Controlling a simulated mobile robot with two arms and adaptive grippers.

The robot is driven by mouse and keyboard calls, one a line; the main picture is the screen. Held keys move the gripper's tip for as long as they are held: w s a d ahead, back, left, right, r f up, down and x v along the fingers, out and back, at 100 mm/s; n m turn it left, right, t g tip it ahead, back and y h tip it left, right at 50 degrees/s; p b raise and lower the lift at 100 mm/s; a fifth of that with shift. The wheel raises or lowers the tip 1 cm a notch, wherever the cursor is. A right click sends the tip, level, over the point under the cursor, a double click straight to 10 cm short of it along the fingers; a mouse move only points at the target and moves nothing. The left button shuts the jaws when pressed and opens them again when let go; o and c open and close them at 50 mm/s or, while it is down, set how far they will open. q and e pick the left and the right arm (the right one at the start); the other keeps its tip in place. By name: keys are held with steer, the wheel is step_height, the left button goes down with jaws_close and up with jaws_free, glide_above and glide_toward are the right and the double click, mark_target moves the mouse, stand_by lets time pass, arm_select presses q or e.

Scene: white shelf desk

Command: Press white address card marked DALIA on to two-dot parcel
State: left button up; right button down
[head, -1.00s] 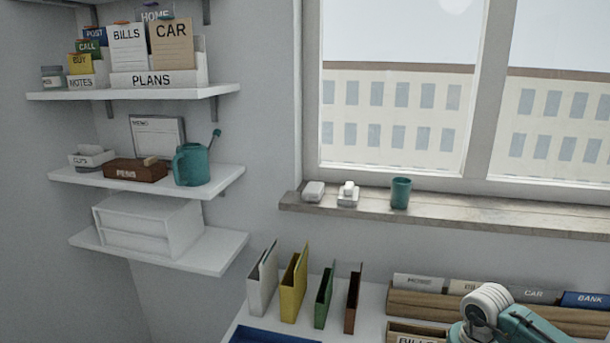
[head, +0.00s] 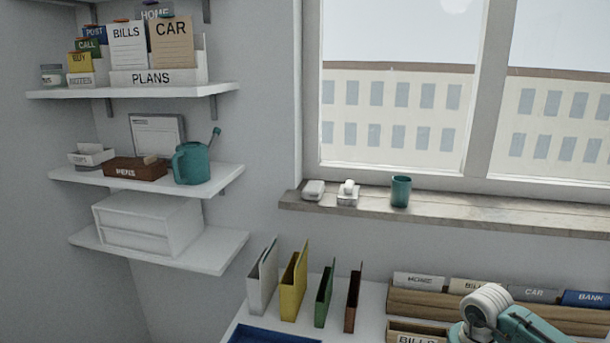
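Neither the white address card marked DALIA nor the two-dot parcel can be seen in the head view. A teal and white part of my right arm (head: 500,318) shows at the bottom right, in front of the wooden card rack. Its gripper is below the picture. My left arm and gripper are out of view.
The white desk (head: 375,296) holds upright white, yellow (head: 293,284), green and brown files, a blue tray (head: 272,335) and a wooden rack (head: 420,302) of labelled cards. Shelves (head: 150,91) hang at left. A teal cup (head: 400,191) stands on the sill (head: 470,213).

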steer(key=shift+f+b, duration=0.3)
steer(key=shift+f, duration=0.2)
steer(key=shift+r, duration=0.1)
stand_by(0.6)
step_height(320, 180, up, 8)
steer(key=p, duration=0.6)
stand_by(0.4)
